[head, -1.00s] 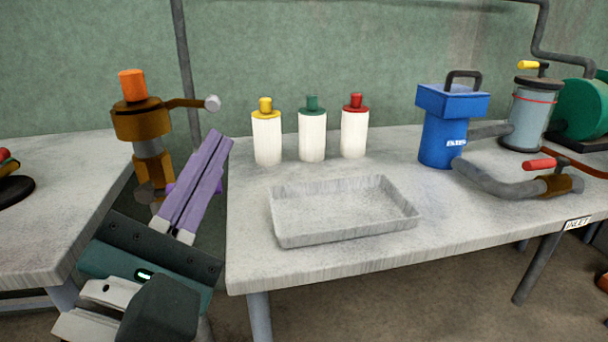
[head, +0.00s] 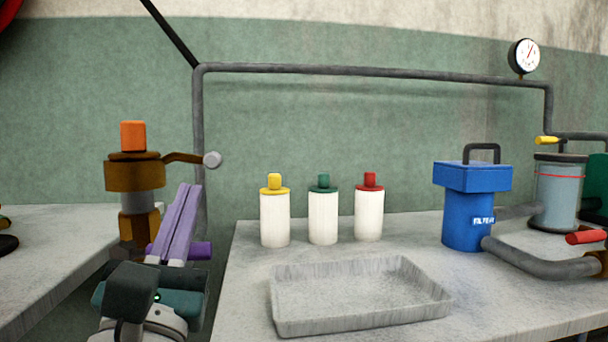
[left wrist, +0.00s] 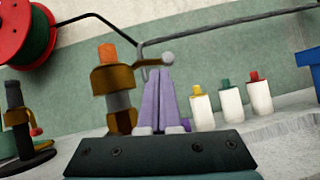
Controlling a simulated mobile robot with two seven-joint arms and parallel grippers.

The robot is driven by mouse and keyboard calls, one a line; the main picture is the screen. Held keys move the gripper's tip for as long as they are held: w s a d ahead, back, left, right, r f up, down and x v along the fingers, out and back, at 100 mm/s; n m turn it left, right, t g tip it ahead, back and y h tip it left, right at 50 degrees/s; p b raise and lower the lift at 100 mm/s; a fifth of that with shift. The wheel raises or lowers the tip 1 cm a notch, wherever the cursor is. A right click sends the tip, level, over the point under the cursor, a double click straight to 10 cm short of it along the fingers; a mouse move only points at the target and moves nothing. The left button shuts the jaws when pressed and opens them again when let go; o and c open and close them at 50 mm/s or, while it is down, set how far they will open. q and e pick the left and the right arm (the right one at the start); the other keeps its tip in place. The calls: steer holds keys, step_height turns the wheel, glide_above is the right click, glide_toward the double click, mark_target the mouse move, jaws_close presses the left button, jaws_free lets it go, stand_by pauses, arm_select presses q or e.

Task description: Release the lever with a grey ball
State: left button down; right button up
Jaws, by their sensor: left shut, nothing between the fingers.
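The lever (head: 184,158) is a brown arm ending in a grey ball (head: 212,160). It sticks out to the right from a brown valve body (head: 134,174) with an orange cap (head: 133,136). My left gripper (head: 190,188), with purple fingers, is shut and empty. In the head view its tips are just below the lever and left of the ball. In the left wrist view the ball (left wrist: 168,59) shows just above the fingertips (left wrist: 160,70); I cannot tell whether they touch. My right gripper is not in view.
A grey tray (head: 290,325) and three white bottles with yellow, green and red caps (head: 323,218) stand on the right table. A blue filter box (head: 470,205) stands farther right. A grey pipe (head: 199,130) runs up behind the lever. A gap separates the two tables.

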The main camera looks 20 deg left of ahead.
mark_target(201, 163)
arm_select(q)
steer(key=shift+x, duration=2.1)
